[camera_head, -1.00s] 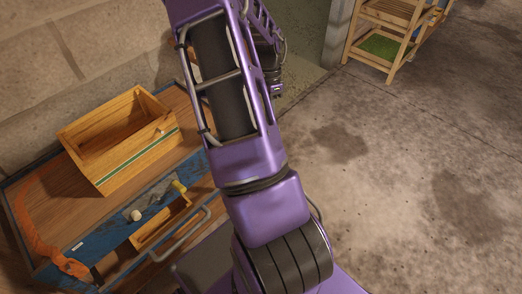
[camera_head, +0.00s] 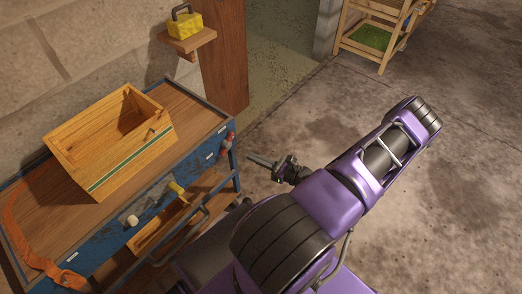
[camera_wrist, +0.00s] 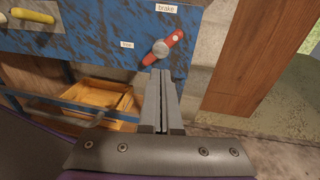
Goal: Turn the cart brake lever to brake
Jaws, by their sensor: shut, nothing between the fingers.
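The cart brake lever (camera_wrist: 176,38) is red with a round grey hub, on the blue side panel of the cart (camera_wrist: 92,40). It slants from lower left to upper right. A "brake" label (camera_wrist: 166,8) is above it, and a smaller label (camera_wrist: 127,44), apparently "free", is to its left. The lever also shows in the head view (camera_head: 228,141) at the cart's right end. My gripper (camera_wrist: 160,74) is shut and empty, its tips just below the lever in the wrist view. In the head view my gripper (camera_head: 251,158) points left toward the cart; contact cannot be told.
On the cart top are a wooden crate (camera_head: 105,160) and an orange strap (camera_head: 30,254). A yellow handle (camera_head: 176,189), a white knob (camera_head: 131,220) and a metal rail are on the front. A wall shelf (camera_head: 190,41) holds a yellow box (camera_head: 185,22). Open floor lies right.

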